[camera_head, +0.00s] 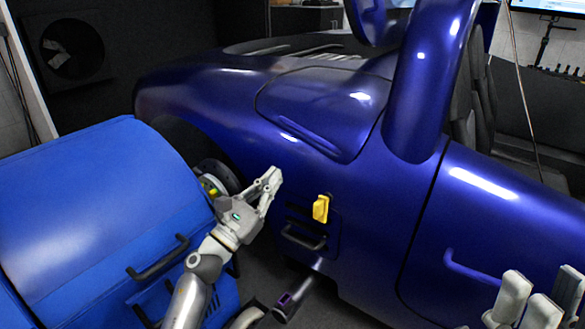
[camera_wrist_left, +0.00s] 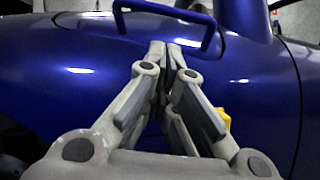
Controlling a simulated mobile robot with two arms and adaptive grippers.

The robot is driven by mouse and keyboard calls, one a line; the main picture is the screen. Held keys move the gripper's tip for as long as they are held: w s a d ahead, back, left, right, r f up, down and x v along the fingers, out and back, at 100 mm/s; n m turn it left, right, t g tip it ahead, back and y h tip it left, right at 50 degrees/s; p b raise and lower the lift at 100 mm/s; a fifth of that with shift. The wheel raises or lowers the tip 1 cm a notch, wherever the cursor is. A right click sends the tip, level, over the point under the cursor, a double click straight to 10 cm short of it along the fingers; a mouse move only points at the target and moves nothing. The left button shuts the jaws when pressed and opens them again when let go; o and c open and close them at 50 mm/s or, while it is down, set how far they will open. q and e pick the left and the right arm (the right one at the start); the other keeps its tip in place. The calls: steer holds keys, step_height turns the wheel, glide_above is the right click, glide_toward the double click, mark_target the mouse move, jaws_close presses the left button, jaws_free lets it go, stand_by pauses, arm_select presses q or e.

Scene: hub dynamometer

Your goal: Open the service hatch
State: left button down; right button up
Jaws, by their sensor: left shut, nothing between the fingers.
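A dark blue car body fills the middle of the head view. Its side has a large outlined panel (camera_head: 318,108) with a blue bar handle (camera_head: 310,146) along its lower edge; the bar also shows at the top of the left wrist view (camera_wrist_left: 210,38). Lower down are a yellow latch (camera_head: 320,208) and a black handle (camera_head: 303,238). I cannot tell which panel is the service hatch; both look closed. My left gripper (camera_head: 271,178) is shut and empty, left of the yellow latch and below the bar. My right gripper (camera_head: 530,303) is partly cut off at the bottom right.
A blue rounded machine cover (camera_head: 100,205) with a black handle (camera_head: 158,257) stands at the left, close to my left arm. A wheel hub (camera_head: 215,180) sits between it and the car. A curved blue tube (camera_head: 425,80) rises from the car body.

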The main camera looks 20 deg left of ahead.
arm_select(q)
steer(key=x, duration=1)
